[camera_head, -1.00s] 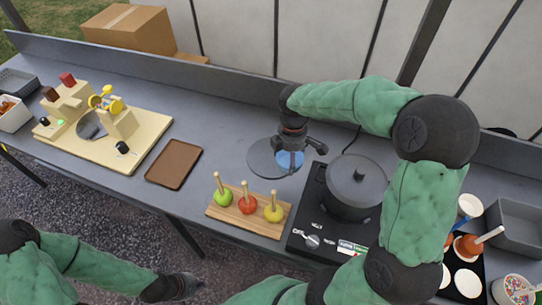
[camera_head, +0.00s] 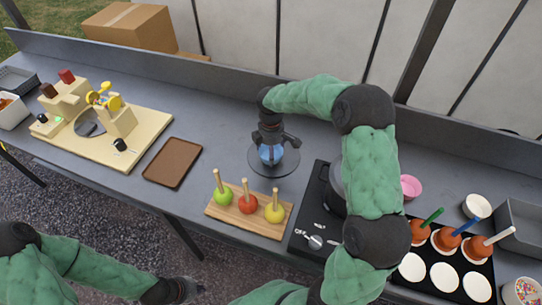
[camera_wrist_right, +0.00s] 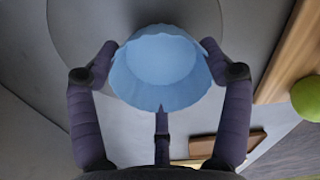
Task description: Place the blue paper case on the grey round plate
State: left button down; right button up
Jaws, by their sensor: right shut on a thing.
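The blue paper case (camera_head: 270,154) is in my right gripper (camera_head: 270,150), whose fingers close on its sides. In the right wrist view the case (camera_wrist_right: 160,65) sits between the fingers of the gripper (camera_wrist_right: 165,75), its opening facing the camera. The grey round plate (camera_head: 288,165) lies on the counter under the case in the head view; its edge also shows behind the case in the wrist view (camera_wrist_right: 85,30). I cannot tell whether case and plate touch. My left gripper (camera_head: 188,288) is low at the front, away from the counter; its jaws are unclear.
A wooden stand (camera_head: 225,208) with three apples on sticks is in front of the plate. A dark pot (camera_head: 336,185) on a hob stands to the right, partly behind my arm. A brown tray (camera_head: 172,163) lies left. The counter behind the plate is clear.

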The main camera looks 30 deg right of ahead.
jog(key=shift+f, duration=1)
jog(key=shift+f, duration=0.15)
jog(key=o, duration=0.8)
notch_tip(320, 180, up, 12)
jog(key=p, duration=0.3)
jog(key=shift+r, duration=0.2)
